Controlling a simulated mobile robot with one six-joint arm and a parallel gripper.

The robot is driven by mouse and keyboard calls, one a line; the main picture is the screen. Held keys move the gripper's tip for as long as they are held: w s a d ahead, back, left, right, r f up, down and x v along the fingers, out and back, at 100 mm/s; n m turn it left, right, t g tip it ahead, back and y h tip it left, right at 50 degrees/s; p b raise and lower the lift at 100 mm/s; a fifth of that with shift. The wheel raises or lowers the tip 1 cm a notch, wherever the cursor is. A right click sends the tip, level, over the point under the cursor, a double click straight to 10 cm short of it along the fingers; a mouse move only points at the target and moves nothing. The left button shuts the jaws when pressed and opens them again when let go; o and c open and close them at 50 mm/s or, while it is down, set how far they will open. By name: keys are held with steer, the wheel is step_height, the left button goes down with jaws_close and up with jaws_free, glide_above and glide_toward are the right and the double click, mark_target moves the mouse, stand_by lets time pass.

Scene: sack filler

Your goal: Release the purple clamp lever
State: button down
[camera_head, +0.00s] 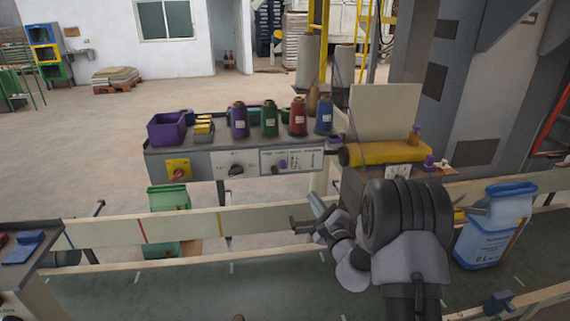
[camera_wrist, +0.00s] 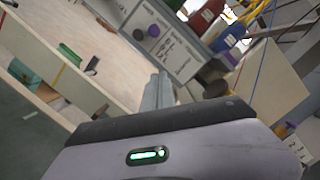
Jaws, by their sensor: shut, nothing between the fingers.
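I see more than one small purple part and cannot tell for sure which is the clamp lever. My gripper (camera_head: 316,203) is shut and empty, in front of and below the control box, apart from all of these. Its closed fingers (camera_wrist: 157,92) point toward the box in the wrist view.
The grey control box (camera_head: 215,168) carries several thread spools and a purple bin (camera_head: 167,129). The yellow machine head (camera_head: 385,152) stands to its right. A long conveyor rail (camera_head: 190,226) runs below. A blue-and-white sack (camera_head: 490,228) stands at right.

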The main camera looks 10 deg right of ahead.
steer(key=b, duration=0.2)
glide_toward(294, 173)
steer(key=w+r, duration=0.2)
steer(key=w, duration=0.1)
steer(key=a+r, duration=0.2)
steer(key=a, duration=0.1)
steer(key=shift+w+a+r, duration=0.15)
steer(key=shift+w+r, duration=0.25)
